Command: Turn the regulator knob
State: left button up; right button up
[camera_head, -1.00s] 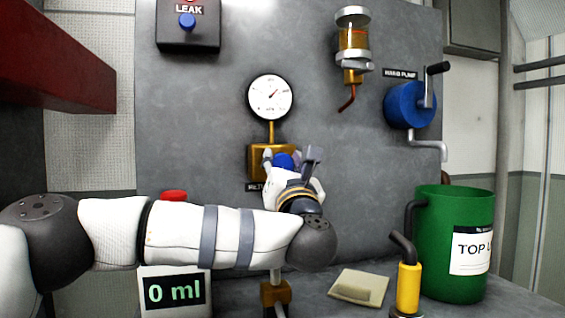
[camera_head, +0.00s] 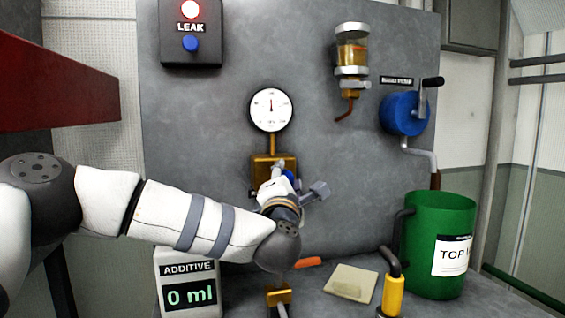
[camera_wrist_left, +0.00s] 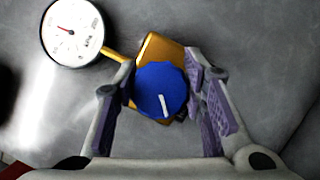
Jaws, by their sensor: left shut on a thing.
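The regulator knob is blue with a white pointer line and shows clearly in the left wrist view (camera_wrist_left: 160,88). It sits on the front of a brass regulator block (camera_head: 263,162) on the grey panel. My left gripper (camera_head: 291,179) is shut on the knob, with one purple-padded finger at each side in the left wrist view. In the head view, the gripper hides most of the knob. A round white gauge (camera_head: 271,110) stands above the block on a brass pipe, its needle pointing about straight up. My right gripper is not in view.
A leak box (camera_head: 190,33) with a lit lamp is upper left. A blue pump (camera_head: 403,114) with a black crank handle is at right. An additive jug (camera_head: 188,277), a yellow-handled tool (camera_head: 393,296) and a green bucket (camera_head: 440,225) stand low in front. A red beam (camera_head: 55,85) is at left.

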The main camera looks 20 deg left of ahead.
pick_arm(q)
jog(key=m+p, duration=0.1)
jog(key=m, duration=0.1)
jog(key=m+g+h+p, duration=0.1)
jog(key=m+p, duration=0.1)
jog(key=r+m+g+p, duration=0.1)
jog(key=m, duration=0.1)
jog(key=shift+s+d+m, duration=0.1)
jog(key=shift+m, duration=0.2)
jog(key=shift+f+m+g+p, duration=0.35)
jog(key=shift+m+g+p, duration=0.25)
jog(key=shift+m, duration=0.5)
jog(key=shift+f+m+g, duration=0.2)
jog(key=shift+m+g, duration=0.15)
jog(key=shift+m, duration=0.35)
jog(key=shift+f+m+g, duration=0.15)
jog(key=shift+m+g, duration=0.2)
jog(key=shift+m, duration=0.35)
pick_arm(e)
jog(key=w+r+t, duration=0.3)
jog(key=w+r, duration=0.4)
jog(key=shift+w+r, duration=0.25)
pick_arm(q)
jog(key=o, duration=1.2)
jog(key=shift+f, duration=0.1)
jog(key=v, duration=1.1)
jog(key=shift+s+d, duration=0.15)
jog(key=shift+s, duration=0.2)
